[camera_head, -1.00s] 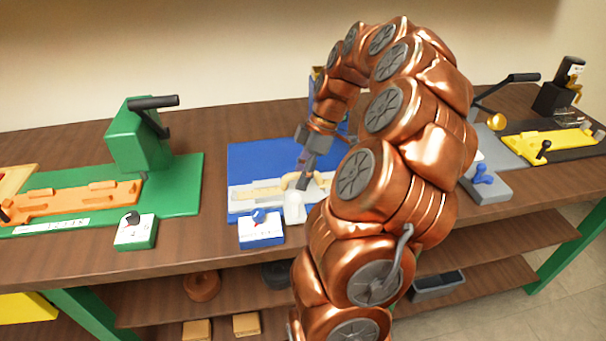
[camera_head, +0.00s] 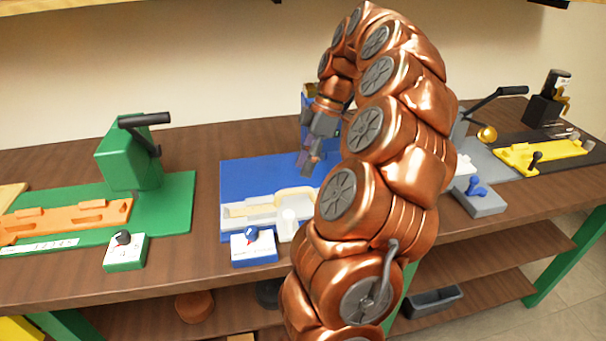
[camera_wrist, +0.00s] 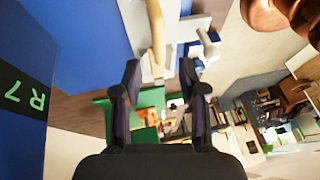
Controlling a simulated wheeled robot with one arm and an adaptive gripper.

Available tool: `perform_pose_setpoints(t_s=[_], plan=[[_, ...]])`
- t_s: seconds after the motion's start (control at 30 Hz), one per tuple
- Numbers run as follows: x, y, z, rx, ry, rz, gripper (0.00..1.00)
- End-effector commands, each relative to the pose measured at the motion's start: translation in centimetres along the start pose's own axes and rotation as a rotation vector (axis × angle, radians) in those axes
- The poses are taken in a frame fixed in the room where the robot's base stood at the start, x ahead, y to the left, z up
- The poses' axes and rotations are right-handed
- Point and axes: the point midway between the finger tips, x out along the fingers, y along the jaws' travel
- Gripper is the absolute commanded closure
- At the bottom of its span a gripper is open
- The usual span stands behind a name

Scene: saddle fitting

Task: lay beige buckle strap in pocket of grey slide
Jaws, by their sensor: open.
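The pale grey slide (camera_head: 263,216) lies on the front part of the blue base plate (camera_head: 245,175). The beige buckle strap (camera_head: 296,194) lies along the slide, its right part curving near the arm. I cannot tell whether it is seated fully in the pocket. My gripper (camera_head: 307,168) is open and empty, a little above and behind the strap. In the wrist view the open fingers (camera_wrist: 162,88) stand apart, with the beige strap (camera_wrist: 157,35) and the pale slide (camera_wrist: 135,30) beyond them. My arm hides the right end of the slide.
A blue control box (camera_head: 253,247) with a knob stands in front of the slide. A green press (camera_head: 128,160) with an orange slide (camera_head: 75,215) is at left. A yellow slide (camera_head: 545,152) is at right. A blue panel marked R7 (camera_wrist: 25,90) is close beside my gripper.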

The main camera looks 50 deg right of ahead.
Motion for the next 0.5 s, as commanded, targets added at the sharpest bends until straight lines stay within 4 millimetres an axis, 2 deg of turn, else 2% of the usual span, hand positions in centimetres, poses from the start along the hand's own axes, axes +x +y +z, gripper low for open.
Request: perform_pose_setpoints(t_s=[0.23, 0.3, 0.5], plan=[[-2.1, 0.1, 0.0, 0.001, 0.0, 0.001, 0.58], [-3.3, 0.0, 0.0, 0.003, -0.001, 0.0, 0.58], [-4.3, 0.0, 0.0, 0.001, 0.0, 0.0, 0.58]])
